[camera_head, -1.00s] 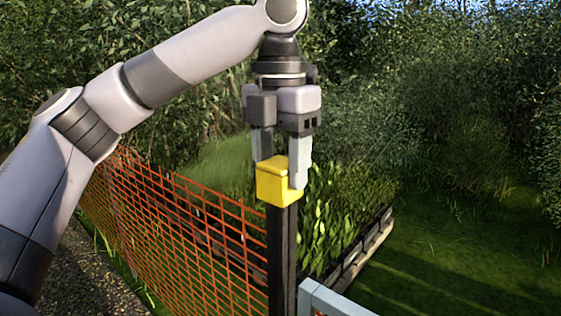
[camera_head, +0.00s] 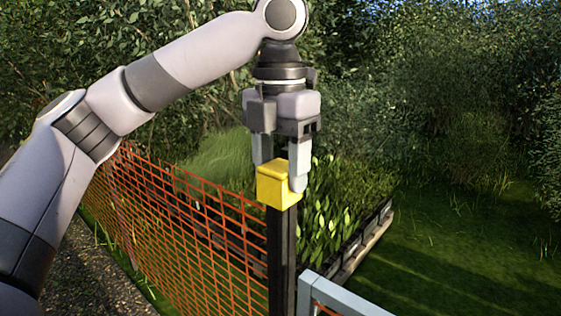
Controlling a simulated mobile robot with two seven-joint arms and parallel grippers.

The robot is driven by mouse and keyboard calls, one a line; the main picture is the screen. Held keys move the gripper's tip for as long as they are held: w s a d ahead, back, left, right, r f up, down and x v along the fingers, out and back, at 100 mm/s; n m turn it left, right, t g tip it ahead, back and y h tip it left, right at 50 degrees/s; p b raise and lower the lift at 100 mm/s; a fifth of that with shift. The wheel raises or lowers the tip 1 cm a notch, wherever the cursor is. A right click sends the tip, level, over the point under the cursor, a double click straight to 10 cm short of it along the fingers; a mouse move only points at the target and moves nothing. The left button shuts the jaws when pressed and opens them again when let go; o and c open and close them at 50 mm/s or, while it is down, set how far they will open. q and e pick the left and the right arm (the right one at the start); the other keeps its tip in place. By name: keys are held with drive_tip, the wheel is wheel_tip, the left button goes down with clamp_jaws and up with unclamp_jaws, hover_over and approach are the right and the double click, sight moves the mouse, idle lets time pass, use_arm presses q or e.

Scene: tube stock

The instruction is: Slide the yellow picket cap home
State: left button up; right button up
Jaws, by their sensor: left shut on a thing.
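The yellow picket cap (camera_head: 276,187) is a small box-shaped cap at the top of the dark post (camera_head: 281,255). Its lower edge meets the post, and the post's top is hidden by it. My left gripper (camera_head: 279,179) comes down from above and is shut on the cap, one finger at its right side and the other partly hidden behind it. How far the cap sits down over the post cannot be told. My right gripper is not in view.
An orange mesh fence (camera_head: 190,220) runs from the post to the left. A tray of green plants (camera_head: 340,210) stands behind the post. A grey metal frame (camera_head: 335,296) is at the bottom right. Grass lies open to the right.

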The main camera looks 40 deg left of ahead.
sight(280, 189)
use_arm(q)
drive_tip(key=shift+f, duration=0.1)
drive_tip(key=shift+f, duration=1.7)
drive_tip(key=o, duration=1.1)
drive_tip(key=shift+r, duration=3.6)
